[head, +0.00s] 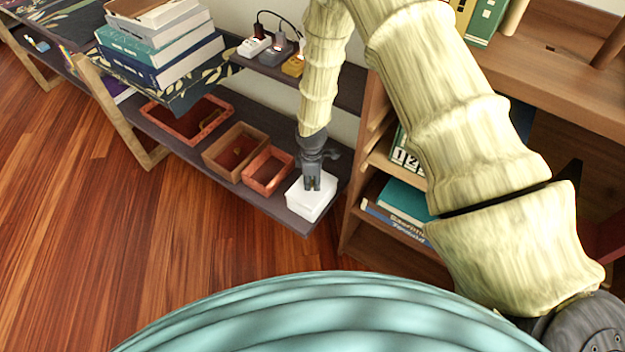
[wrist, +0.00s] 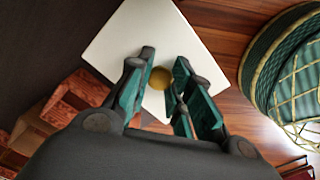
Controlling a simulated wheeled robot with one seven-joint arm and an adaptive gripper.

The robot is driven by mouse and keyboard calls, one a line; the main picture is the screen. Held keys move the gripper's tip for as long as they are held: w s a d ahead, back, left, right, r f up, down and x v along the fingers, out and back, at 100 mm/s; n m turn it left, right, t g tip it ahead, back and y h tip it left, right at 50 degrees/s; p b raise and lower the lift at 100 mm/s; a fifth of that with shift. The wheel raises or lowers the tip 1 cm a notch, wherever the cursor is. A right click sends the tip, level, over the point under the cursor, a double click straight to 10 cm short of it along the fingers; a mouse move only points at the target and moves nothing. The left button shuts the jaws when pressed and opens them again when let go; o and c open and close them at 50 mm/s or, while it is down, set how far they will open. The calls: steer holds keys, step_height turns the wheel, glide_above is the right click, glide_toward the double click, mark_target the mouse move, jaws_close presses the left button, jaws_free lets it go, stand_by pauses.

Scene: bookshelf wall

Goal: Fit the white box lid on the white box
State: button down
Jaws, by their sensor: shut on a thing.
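The white box (head: 309,205) stands at the right end of the low dark shelf in the head view. The white box lid (head: 322,185) is at its top, right under my gripper (head: 312,184). In the wrist view the lid (wrist: 150,40) is a pale square with a round brass-coloured knob (wrist: 160,78). My gripper (wrist: 160,85) points down with its fingers on both sides of the knob, shut on it. Whether the lid rests fully on the box or sits slightly above it, I cannot tell. The box is hidden under the lid in the wrist view.
Open reddish-brown boxes (head: 268,170) stand on the shelf left of the white box. A wooden bookcase (head: 352,222) is close on the right. Power adapters (head: 253,47) sit on the upper shelf behind. The wooden floor (head: 200,230) in front is clear.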

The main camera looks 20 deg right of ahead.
mark_target(312, 182)
steer(key=shift+f, duration=0.4)
steer(key=c, duration=1.2)
jaws_free()
step_height(312, 182, up, 12)
steer(key=shift+s+a, duration=0.1)
